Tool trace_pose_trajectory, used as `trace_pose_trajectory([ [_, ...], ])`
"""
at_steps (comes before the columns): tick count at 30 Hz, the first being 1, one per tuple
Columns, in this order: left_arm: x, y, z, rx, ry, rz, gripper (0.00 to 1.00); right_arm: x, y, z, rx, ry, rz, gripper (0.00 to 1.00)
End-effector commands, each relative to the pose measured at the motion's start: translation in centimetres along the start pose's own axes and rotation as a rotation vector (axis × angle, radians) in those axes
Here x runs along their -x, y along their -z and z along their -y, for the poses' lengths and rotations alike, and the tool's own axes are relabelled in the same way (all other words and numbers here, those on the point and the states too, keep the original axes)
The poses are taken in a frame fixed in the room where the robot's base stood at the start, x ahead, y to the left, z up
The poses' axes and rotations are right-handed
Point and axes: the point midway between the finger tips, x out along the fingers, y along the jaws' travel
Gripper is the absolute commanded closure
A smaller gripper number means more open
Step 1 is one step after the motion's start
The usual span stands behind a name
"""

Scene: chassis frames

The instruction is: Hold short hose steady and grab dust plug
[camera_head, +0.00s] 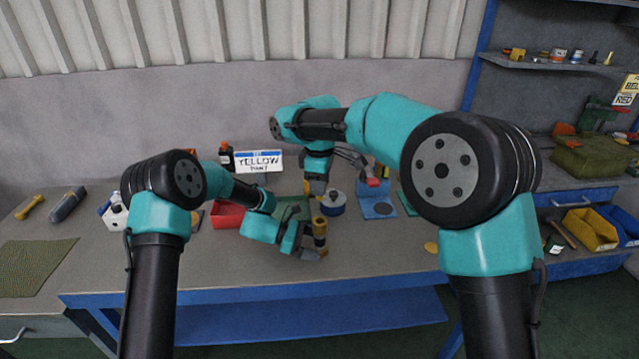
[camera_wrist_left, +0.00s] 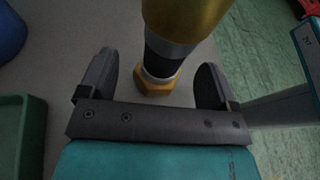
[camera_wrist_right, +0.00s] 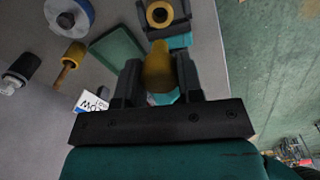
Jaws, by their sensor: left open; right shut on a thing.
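The short hose (camera_head: 320,229) stands upright near the table's front edge, yellow at the top with a dark band. In the left wrist view the hose (camera_wrist_left: 182,22) has a brass hex nut at its foot. My left gripper (camera_wrist_left: 153,88) is open, its fingers on either side of the hose. From above, the hose shows a yellow ring with a dark hole (camera_wrist_right: 159,13) in the right wrist view. My right gripper (camera_wrist_right: 158,80) is shut on a yellow rounded piece (camera_wrist_right: 158,68), seemingly the dust plug. My right gripper (camera_head: 318,188) is above and behind the hose.
A blue-and-white round roll (camera_head: 333,204) and a green tray (camera_head: 295,206) are close behind the hose. A red bin (camera_head: 228,216) is to the left. The front table edge is close to the hose.

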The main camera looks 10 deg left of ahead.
Motion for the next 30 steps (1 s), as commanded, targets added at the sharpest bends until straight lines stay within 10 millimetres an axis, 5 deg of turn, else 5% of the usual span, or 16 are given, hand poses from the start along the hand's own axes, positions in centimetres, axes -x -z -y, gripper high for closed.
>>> trace_pose_trajectory([
  [18,10.1,0.0,0.0,-0.001,-0.003,-0.001,0.16,0.0,0.0,0.0,0.000,0.000,0.000,0.88],
  [30,11.3,0.0,0.0,0.000,-0.001,-0.001,0.16,0.0,0.0,0.0,0.000,0.000,0.000,0.88],
])
